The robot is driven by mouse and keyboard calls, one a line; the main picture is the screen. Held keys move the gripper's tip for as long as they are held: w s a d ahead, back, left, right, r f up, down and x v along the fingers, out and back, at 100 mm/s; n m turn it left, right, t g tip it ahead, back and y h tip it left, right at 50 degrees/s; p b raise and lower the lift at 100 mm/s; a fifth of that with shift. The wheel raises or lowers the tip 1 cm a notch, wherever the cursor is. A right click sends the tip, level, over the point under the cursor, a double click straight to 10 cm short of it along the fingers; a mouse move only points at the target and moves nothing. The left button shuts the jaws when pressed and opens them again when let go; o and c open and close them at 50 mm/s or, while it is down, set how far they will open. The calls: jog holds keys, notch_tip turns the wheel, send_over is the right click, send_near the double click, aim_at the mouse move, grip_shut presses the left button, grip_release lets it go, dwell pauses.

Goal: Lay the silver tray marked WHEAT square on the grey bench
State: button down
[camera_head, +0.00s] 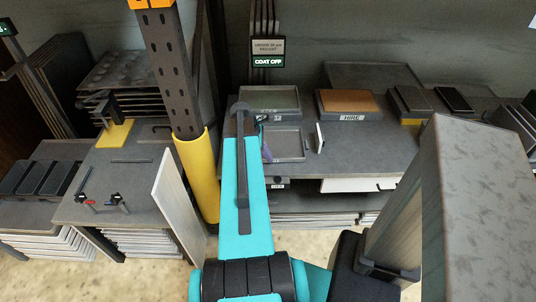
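A large silver-grey slab with speckled faces (480,200), which looks like the silver tray, stands tilted close to the camera at the right. No WHEAT mark is readable on it. My gripper (390,270) is at its lower left edge, with dark fingers that appear shut on it. The fingertips are partly hidden. The grey bench (375,148) is beyond, at the centre and right. The slab is apart from the bench top and hides part of its right side. My teal arm covers the bench's left part.
On the bench lie a shallow grey tray (286,146), a greenish tray (284,101) and a brown-topped labelled box (348,103). A small white upright card (320,137) stands there too. A yellow-footed post (198,175) and a leaning pale panel (179,205) are left. The bench's front middle is clear.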

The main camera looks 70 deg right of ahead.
jog(key=c, duration=1.9)
grip_release()
jog(key=shift+r, duration=0.1)
jog(key=shift+b+v, duration=0.35)
jog(key=shift+v, duration=6.45)
jog(key=shift+s, duration=0.1)
